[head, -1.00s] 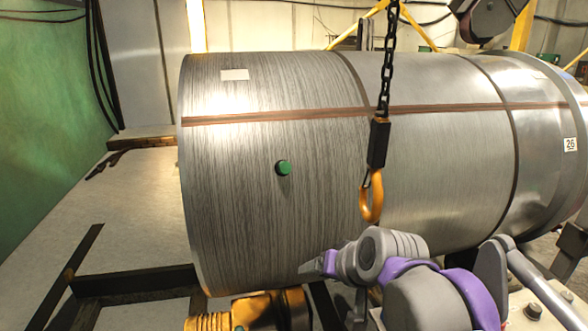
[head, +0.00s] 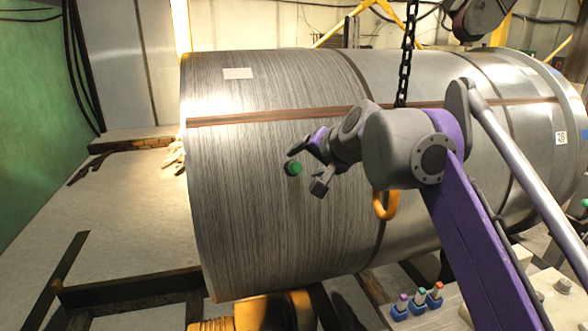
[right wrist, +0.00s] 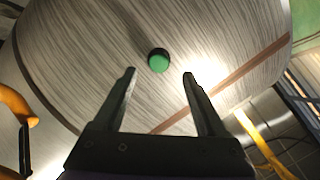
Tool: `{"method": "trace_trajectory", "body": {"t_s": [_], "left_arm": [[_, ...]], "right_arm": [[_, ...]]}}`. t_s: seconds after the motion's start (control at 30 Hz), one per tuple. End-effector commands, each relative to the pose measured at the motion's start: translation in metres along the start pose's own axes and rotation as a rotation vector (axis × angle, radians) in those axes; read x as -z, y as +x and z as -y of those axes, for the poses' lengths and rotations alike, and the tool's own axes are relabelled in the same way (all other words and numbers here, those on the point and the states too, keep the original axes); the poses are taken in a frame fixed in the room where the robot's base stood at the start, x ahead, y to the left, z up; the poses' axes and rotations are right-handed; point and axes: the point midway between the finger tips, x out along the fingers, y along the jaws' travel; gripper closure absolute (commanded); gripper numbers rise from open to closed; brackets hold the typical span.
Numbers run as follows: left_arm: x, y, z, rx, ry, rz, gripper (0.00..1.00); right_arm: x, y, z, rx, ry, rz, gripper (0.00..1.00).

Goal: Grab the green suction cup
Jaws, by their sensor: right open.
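The green suction cup (head: 293,168) is a small round knob on the side of the large metal coil. It also shows in the right wrist view (right wrist: 159,61), ahead of the fingertips and between their lines. My right gripper (head: 314,166) is open and empty, with its fingers pointing left toward the cup in the head view. In the right wrist view the two fingers (right wrist: 160,73) are spread apart, and neither appears to touch the cup. My left gripper is not in view.
The large coil (head: 250,230) fills the middle, with a brown strap (head: 250,116) around it. A chain (head: 408,50) with an orange hook (head: 385,204) hangs in front, partly behind my right arm. Several colored-top pegs (head: 419,297) stand at the lower right. Floor shows at left.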

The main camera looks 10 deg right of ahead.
Motion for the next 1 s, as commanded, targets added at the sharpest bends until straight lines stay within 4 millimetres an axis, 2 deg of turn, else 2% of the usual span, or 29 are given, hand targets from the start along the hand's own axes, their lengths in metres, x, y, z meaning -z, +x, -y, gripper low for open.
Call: {"method": "trace_trajectory", "body": {"t_s": [0.3, 0.57, 0.9, 0.97, 1.0], "left_arm": [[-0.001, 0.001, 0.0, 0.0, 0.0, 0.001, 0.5], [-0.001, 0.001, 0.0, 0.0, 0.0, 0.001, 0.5], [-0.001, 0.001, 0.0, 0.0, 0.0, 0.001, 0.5], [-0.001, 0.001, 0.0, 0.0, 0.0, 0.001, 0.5], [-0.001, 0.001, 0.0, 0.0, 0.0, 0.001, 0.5]], "right_arm": [[-0.002, 0.044, -0.001, 0.001, 0.0, 0.0, 0.26], [-0.002, 0.047, -0.001, 0.0, 0.0, 0.0, 0.28], [-0.002, 0.047, -0.001, 0.0, 0.0, 0.0, 0.89], [-0.002, 0.047, -0.001, 0.0, 0.0, 0.0, 1.0], [-0.002, 0.047, -0.001, 0.0, 0.0, 0.0, 1.0]]}}
